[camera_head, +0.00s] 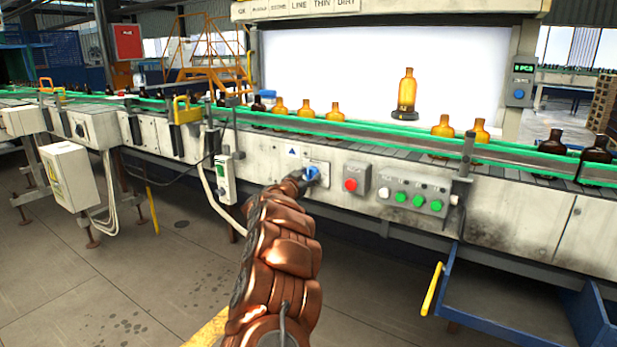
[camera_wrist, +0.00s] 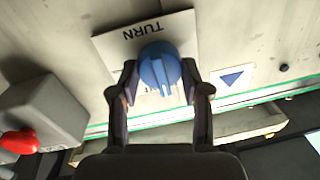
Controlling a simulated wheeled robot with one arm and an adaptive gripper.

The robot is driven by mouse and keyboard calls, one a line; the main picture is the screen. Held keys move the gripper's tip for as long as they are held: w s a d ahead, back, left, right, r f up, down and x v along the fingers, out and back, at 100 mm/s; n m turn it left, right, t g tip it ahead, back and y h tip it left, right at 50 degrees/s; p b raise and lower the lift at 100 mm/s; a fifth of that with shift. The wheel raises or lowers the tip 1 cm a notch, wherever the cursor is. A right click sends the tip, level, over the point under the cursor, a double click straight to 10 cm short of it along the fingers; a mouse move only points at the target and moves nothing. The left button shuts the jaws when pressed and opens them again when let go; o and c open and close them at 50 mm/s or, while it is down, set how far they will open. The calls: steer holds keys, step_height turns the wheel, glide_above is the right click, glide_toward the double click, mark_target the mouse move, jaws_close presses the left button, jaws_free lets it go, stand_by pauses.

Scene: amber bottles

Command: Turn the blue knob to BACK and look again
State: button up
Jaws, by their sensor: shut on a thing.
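The blue knob (camera_head: 311,173) is on a light plate on the front of the conveyor line. In the wrist view the blue knob (camera_wrist: 159,70) sits between my two fingers, on a plate (camera_wrist: 119,45) marked TURN, which appears upside down. My gripper (camera_wrist: 159,92) is shut on the knob, one finger on each side. The lower lettering on the plate is hidden behind the knob and fingers. An amber bottle (camera_head: 407,90) stands upright on a dark round stand (camera_head: 405,115) before a bright white panel (camera_head: 350,80).
A red button (camera_head: 351,185) is right of the knob, then a box with several buttons (camera_head: 412,197). Amber bottles (camera_head: 305,106) stand along the belt behind a green rail (camera_head: 380,131). A blue open bin (camera_head: 590,315) with a yellow handle (camera_head: 432,289) is at lower right.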

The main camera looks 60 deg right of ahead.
steer(key=shift+f, duration=0.1)
steer(key=m+b, duration=0.2)
steer(key=m, duration=0.1)
steer(key=shift+f, duration=0.2)
steer(key=m+b, duration=0.3)
steer(key=m, duration=0.2)
steer(key=shift+f+m+h, duration=0.1)
steer(key=shift+m+h, duration=0.2)
steer(key=m+b, duration=0.3)
steer(key=m, duration=0.2)
steer(key=shift+m+g, duration=0.4)
steer(key=shift+m+g+h+b, duration=0.35)
steer(key=shift+m+b, duration=0.55)
steer(key=shift+m, duration=1.3)
steer(key=o, duration=1.1)
steer(key=shift+o, duration=0.2)
